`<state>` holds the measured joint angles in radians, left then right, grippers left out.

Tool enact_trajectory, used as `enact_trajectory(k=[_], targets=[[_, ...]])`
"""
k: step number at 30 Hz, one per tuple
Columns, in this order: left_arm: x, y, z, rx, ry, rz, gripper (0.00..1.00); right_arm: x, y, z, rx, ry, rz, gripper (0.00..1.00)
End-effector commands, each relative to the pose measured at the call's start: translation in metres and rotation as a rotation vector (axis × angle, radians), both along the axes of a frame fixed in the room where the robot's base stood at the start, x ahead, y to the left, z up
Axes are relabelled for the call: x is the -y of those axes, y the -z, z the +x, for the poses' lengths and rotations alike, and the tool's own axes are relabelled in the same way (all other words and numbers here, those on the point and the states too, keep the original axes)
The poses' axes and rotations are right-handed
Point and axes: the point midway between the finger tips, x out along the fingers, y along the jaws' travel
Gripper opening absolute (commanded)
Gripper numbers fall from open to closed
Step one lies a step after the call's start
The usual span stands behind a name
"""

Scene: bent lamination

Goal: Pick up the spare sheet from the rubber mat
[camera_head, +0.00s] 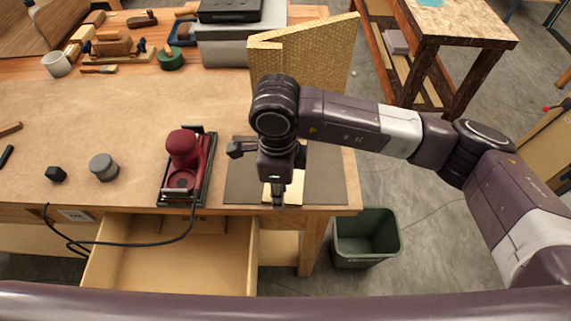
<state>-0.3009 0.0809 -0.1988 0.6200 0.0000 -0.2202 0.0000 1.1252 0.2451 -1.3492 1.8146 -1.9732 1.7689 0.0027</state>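The dark rubber mat (328,178) lies at the right front of the workbench. A pale yellow sheet (295,190) lies on the mat, and my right gripper and wrist cover much of it. My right gripper (278,198) points down over the sheet, its fingertips near the sheet's front part. I cannot tell whether the fingers touch the sheet or are open or shut. My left gripper is not in view.
A red sander (184,150) sits in a dark tray left of the mat, its cord hanging over an open drawer (170,260). A tall gold patterned panel (315,65) stands behind my wrist. A green bin (365,240) is on the floor.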

Motion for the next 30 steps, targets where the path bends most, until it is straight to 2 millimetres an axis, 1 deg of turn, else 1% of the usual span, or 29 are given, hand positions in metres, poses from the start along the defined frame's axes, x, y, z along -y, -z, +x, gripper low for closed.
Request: enact_trajectory(k=[1,2,6,9,15,17,21,22,30], targets=[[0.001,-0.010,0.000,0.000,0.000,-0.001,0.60,0.000,0.003,0.000,-0.006,0.002,0.000,0.22],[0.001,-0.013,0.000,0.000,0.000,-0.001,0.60,0.001,0.008,0.001,-0.006,0.002,-0.001,0.22],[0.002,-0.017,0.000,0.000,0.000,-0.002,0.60,0.000,0.028,0.002,-0.005,0.001,0.000,0.22],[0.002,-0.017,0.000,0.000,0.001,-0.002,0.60,0.000,0.033,0.002,-0.001,0.000,0.002,0.22],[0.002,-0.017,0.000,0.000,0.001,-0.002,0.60,0.000,0.035,0.003,-0.001,-0.001,0.002,0.22],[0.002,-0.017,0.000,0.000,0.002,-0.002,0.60,0.000,0.035,0.003,-0.001,-0.001,0.002,0.17],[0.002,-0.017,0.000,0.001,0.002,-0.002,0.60,-0.001,0.035,0.002,-0.001,-0.001,0.002,0.01],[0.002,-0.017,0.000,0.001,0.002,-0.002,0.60,-0.001,0.034,0.002,-0.001,-0.001,0.003,0.00],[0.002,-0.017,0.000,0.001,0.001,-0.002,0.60,-0.001,0.034,0.002,-0.001,-0.001,0.003,0.00]])
